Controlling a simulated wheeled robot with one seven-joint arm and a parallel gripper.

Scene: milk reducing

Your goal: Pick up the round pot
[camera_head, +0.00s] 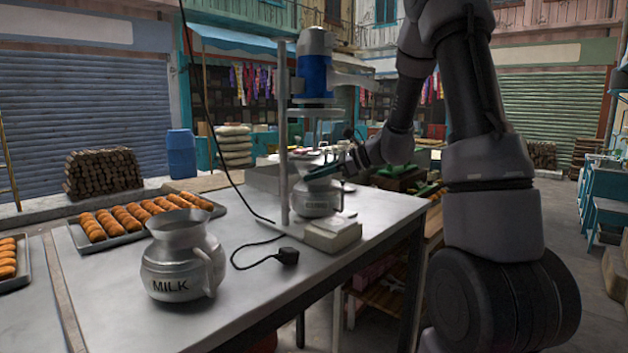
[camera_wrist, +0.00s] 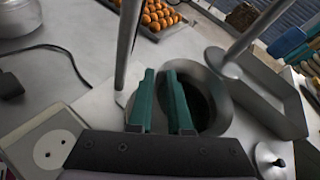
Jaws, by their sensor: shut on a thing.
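A round metal pot (camera_head: 316,199) with a flared rim and a small label stands under the blue-motored mixer (camera_head: 314,70). Its wide rim and dark inside also show in the wrist view (camera_wrist: 222,118). My gripper (camera_head: 322,172) reaches in from the right at the top of this pot. In the wrist view, my gripper's green fingers (camera_wrist: 160,75) are at the near rim, one on each side of the rim wall, and shut on it. I cannot tell whether the pot is lifted off the base.
A metal jug marked MILK (camera_head: 180,265) stands at the table's front. A tray of brown rolls (camera_head: 135,237) lies behind it. A socket box (camera_head: 332,233) sits before the mixer; a black cable and plug (camera_head: 288,256) lie nearby. The mixer's post (camera_head: 284,150) rises close to the pot.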

